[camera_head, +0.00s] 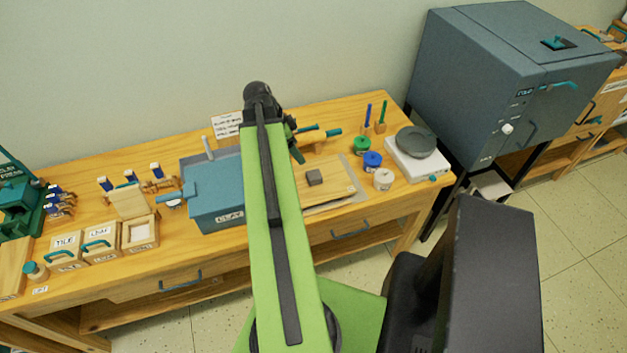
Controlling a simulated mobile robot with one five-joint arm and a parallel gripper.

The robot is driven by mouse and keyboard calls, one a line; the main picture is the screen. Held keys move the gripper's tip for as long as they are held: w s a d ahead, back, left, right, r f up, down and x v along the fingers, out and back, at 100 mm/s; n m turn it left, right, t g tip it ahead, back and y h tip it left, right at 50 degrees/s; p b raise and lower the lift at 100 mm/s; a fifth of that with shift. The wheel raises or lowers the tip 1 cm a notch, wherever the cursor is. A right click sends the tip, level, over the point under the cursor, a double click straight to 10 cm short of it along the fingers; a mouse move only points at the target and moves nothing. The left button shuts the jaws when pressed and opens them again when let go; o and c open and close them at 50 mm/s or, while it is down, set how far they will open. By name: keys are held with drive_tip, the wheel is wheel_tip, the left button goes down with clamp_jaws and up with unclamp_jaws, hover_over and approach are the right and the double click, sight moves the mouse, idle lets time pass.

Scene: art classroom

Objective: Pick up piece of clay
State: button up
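A small grey-brown block (314,177), which looks like the piece of clay, lies on a pale wooden board (338,190) on the workbench. My green arm reaches forward over the bench, just left of the board. My gripper (294,140) is at the arm's far end, above and a little left of the block and apart from it. The arm hides much of the gripper, so its opening is unclear. A blue bin (213,208) labelled CLAY stands left of the arm, with its right side partly hidden.
A rolling pin (314,136) lies behind the board. Several small jars, including a blue one (372,161), and a white scale (416,160) stand right of it. Labelled TILE and LEAF boxes (101,247) stand at left. A large grey kiln (500,75) stands beyond the bench's right end.

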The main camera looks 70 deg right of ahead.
drive_tip(key=b, duration=0.9)
approach(315, 177)
drive_tip(key=shift+x, duration=1.05)
drive_tip(key=shift+s+r, duration=0.1)
drive_tip(key=shift+s, duration=0.15)
drive_tip(key=b+x, duration=0.5)
drive_tip(key=shift+w+d+f, duration=0.1)
drive_tip(key=shift+w+f, duration=0.1)
drive_tip(key=shift+f, duration=0.05)
drive_tip(key=shift+r, duration=0.2)
drive_tip(key=shift+c, duration=0.4)
clamp_jaws()
drive_tip(key=shift+r, duration=0.15)
